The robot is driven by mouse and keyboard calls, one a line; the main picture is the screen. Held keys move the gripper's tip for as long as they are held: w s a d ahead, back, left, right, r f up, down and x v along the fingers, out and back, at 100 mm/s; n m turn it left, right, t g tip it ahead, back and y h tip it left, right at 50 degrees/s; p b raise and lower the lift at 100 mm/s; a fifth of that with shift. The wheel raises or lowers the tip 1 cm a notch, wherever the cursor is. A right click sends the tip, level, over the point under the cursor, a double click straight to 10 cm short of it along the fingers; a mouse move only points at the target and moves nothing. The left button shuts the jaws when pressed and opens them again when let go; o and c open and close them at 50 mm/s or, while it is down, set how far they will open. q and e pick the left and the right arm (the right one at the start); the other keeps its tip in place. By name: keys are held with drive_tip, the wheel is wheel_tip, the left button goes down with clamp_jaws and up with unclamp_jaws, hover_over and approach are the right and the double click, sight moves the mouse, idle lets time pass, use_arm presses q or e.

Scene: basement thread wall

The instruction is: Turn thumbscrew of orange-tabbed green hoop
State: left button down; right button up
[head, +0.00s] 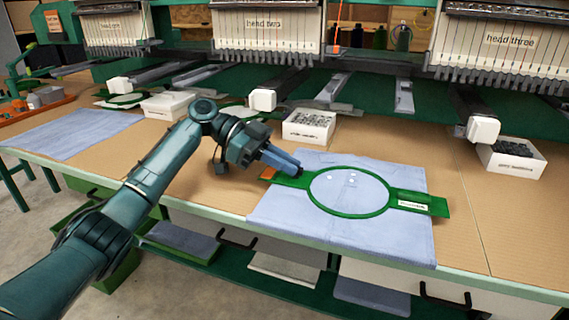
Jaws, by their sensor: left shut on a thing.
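The green hoop (388,203) lies on a light blue cloth on the table, with cloth stretched inside its ring and a few small white spots on it. Its orange tab (268,174) shows at the left end, partly behind my gripper. A green arm with a white label (411,205) sticks out at the right. My left gripper (299,173) points down and right at the hoop's left side, shut on the thumbscrew there. The fingers hide the thumbscrew, so its turn cannot be seen. My right gripper is not in view.
White boxes of small parts (309,137) stand behind the hoop and at the right (512,172). Machine heads and white-ended arms (262,100) overhang the table's back. Another blue cloth (70,133) lies at the left. Bare table (480,225) shows right of the hoop.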

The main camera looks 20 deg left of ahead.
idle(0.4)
use_arm(q)
drive_tip(key=c, duration=1.5)
unclamp_jaws()
drive_tip(key=p+v, duration=0.1)
drive_tip(key=v, duration=1.2)
drive_tip(key=shift+w, duration=0.1)
